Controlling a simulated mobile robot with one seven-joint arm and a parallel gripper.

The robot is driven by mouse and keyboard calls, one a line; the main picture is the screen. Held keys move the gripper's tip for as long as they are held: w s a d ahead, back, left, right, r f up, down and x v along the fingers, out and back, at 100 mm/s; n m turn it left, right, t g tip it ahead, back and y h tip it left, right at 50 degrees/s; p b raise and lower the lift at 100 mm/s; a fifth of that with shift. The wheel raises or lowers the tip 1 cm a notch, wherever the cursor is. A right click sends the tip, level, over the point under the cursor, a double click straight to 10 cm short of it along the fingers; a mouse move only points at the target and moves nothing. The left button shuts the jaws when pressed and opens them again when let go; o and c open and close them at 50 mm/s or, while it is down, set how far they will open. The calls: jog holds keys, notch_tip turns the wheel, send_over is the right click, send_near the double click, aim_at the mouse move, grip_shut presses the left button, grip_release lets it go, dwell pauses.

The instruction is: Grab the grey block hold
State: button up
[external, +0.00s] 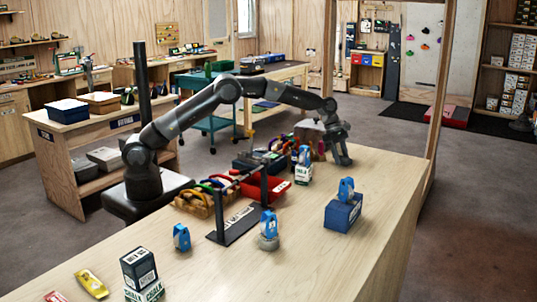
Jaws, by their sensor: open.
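My gripper (343,160) hangs down over the far end of the wooden table (330,260), its jaws open. It is small in this view, and I see nothing held in it. A pale grey blocky thing (309,127) shows just left of and behind the gripper, partly covered by my arm. It may be the grey block hold, but I cannot tell for sure. Whether the gripper touches any of these is unclear.
A blue box (343,214) and a white chalk box (303,172), each with a blue device on top, stand near the gripper. A black stand (238,222), a red tray (262,189) and a basket (200,204) are farther left.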

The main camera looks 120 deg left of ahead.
jog(key=shift+c, duration=0.5)
jog(key=c, duration=0.5)
jog(key=shift+r, duration=0.15)
jog(key=shift+c, duration=0.2)
